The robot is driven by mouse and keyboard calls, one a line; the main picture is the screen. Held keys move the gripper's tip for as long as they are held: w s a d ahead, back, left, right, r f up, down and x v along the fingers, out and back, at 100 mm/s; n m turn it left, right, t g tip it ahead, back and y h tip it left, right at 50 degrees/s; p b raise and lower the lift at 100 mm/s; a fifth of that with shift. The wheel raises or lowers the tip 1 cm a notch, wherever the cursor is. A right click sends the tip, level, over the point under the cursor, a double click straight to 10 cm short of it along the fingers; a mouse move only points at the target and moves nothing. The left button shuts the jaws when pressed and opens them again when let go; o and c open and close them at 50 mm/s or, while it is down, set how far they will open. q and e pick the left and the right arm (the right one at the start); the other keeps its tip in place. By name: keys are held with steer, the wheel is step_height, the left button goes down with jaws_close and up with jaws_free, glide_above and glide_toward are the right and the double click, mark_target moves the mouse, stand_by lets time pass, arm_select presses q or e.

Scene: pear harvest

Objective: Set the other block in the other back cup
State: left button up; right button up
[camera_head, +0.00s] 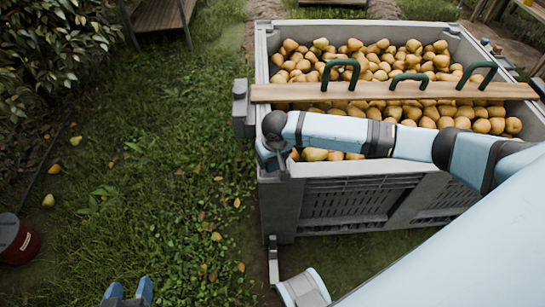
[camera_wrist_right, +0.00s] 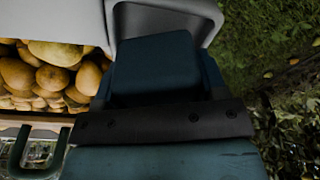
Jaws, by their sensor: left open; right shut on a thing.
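My right gripper (camera_head: 272,158) points down at the near-left corner of the pear crate (camera_head: 362,168); my own wrist hides much of it. In the right wrist view it is shut on a dark, square-edged block (camera_wrist_right: 155,68), which is shaded and hard to tell apart from the fingers. A grey cup-like rim (camera_wrist_right: 207,12) shows right behind the block; I cannot tell whether the block is inside it. My left gripper (camera_head: 128,291) is open and empty, low over the grass at the bottom edge.
A wooden beam (camera_head: 300,93) with green handles (camera_head: 341,69) lies across the crate, above many pears (camera_head: 450,47). A grey fitting (camera_head: 240,88) sits at its left end. A red bucket (camera_head: 17,240) stands far left. The grass on the left is mostly free.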

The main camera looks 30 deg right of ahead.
steer(key=shift+f, duration=0.25)
steer(key=o, duration=0.9)
steer(key=shift+f, duration=0.1)
arm_select(q)
steer(key=shift+f, duration=0.4)
